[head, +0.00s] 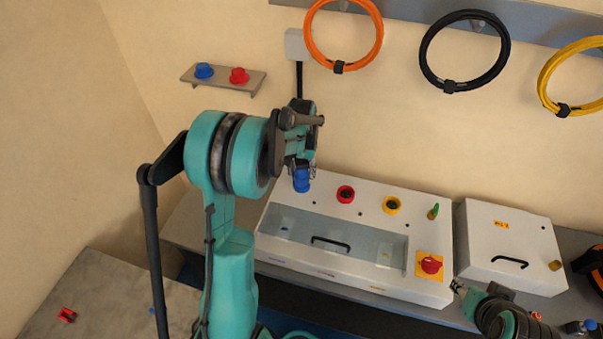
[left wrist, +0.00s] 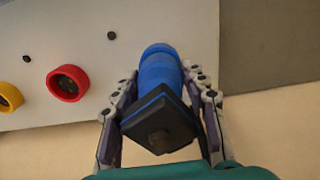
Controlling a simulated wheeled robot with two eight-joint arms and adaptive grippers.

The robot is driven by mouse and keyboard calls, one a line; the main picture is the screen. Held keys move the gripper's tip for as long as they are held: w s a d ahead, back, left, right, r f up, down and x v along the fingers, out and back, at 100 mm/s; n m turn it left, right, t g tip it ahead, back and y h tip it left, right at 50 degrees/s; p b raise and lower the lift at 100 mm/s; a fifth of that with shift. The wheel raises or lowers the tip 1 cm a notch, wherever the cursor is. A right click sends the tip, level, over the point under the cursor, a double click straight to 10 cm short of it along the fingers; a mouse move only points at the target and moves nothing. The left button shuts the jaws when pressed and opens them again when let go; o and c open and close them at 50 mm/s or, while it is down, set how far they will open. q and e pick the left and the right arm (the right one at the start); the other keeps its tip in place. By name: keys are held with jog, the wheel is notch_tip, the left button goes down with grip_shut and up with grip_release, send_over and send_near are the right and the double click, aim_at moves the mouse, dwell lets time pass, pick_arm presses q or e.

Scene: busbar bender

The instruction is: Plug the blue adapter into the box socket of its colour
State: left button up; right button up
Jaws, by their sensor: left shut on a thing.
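My left gripper (head: 300,168) is shut on the blue adapter (head: 301,183) above the back left corner of the white box (head: 350,195). In the left wrist view the blue adapter (left wrist: 160,72) sits between the fingers (left wrist: 160,100), its black square end toward the camera. Its far end lines up with a blue rim (left wrist: 156,49) at the box; I cannot tell whether this rim is the socket or how deep the adapter sits. The red socket (head: 346,194) and yellow socket (head: 391,205) are in the same row. My right gripper (head: 457,287) is near the box's front right corner, its jaws unclear.
The box has a clear-lidded recess with a black handle (head: 331,244) and a red knob (head: 431,265). A second white box (head: 510,245) stands to the right. A small shelf (head: 224,80) and hanging cable coils are on the wall. A red piece (head: 67,315) lies lower left.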

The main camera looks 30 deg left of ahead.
aim_at(302, 160)
pick_arm(q)
jog(key=shift+f+b, duration=0.35)
jog(key=shift+f, duration=0.1)
jog(key=o, duration=1.4)
jog(key=shift+c, duration=0.2)
notch_tip(302, 160, up, 12)
